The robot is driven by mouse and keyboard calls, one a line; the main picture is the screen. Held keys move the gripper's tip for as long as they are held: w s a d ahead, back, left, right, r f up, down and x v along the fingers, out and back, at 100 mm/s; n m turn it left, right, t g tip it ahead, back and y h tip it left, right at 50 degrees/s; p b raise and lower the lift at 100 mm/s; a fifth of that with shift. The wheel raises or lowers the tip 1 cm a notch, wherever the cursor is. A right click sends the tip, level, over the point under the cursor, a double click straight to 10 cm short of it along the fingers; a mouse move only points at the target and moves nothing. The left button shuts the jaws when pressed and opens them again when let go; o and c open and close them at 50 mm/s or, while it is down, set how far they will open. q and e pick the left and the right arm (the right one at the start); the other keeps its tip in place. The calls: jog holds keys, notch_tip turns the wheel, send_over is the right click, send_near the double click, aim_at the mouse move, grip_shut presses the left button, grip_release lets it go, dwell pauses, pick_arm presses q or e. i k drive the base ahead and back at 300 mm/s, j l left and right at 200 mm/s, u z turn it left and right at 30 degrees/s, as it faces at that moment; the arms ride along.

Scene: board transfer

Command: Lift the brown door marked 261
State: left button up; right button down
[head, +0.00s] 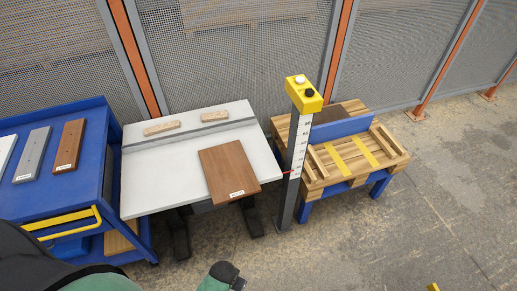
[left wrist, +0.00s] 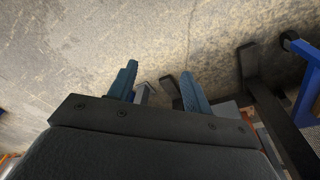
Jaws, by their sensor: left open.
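A flat brown door (head: 229,170) lies on the white-topped table (head: 150,185) in the head view. It has a small white label near its front edge, too small to read. My left gripper (left wrist: 159,78) shows in the left wrist view with its two blue fingers apart and nothing between them. Bare floor and dark metal legs lie beyond the fingers, and the door is not in that view.
A blue cart (head: 100,183) at left holds grey and brown labelled boards (head: 68,146). Two wooden strips (head: 162,128) lie at the table's back. A grey post with a yellow box (head: 303,95) stands right of the table, before a wooden pallet (head: 390,158).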

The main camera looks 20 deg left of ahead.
aim_at(230, 176)
jog(key=u, duration=0.8)
